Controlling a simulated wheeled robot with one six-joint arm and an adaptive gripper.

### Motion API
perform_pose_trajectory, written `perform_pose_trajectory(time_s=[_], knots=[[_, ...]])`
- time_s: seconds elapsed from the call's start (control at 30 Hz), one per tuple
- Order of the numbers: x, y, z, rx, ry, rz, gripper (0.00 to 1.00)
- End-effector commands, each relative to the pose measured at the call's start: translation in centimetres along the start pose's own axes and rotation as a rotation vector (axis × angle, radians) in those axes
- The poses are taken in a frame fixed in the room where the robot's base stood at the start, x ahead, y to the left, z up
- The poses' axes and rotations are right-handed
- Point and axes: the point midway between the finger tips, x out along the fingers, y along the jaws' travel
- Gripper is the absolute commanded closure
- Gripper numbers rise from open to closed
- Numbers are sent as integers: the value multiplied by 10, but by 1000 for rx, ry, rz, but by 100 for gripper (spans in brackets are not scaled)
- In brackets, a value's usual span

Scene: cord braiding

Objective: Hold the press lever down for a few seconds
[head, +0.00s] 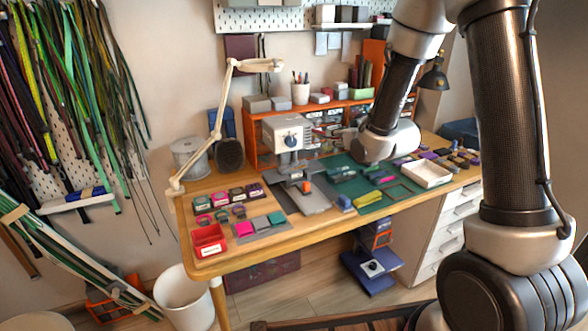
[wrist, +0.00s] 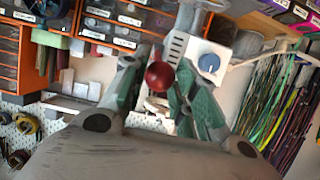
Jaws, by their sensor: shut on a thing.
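The press (head: 287,135) is a white-grey machine with a blue dial, standing on the wooden table. In the wrist view its white body (wrist: 213,58) and blue dial are just beyond my fingers. The lever ends in a round red knob (wrist: 158,76). My gripper (wrist: 160,97) has its two green-padded fingers on either side of the knob and is shut on the lever. The lever's arm is mostly hidden, and I cannot tell how far down it is.
An orange shelf unit (head: 256,141) with small drawers stands behind the press. A cream jointed lamp arm (head: 216,125) rises at the left. A green cutting mat (head: 398,190), a white tray (head: 427,174) and a red bin (head: 208,241) are on the table. Cords hang on the left wall.

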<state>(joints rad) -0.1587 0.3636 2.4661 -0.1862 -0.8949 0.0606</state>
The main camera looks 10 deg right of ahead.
Motion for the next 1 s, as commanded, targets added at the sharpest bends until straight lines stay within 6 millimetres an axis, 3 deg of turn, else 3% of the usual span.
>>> perform_pose_trajectory(time_s=[0.2, 1.0], knots=[[4, 0, 25, 2, -12, 0, 93], [9, 0, 43, 2, -14, 0, 91]])
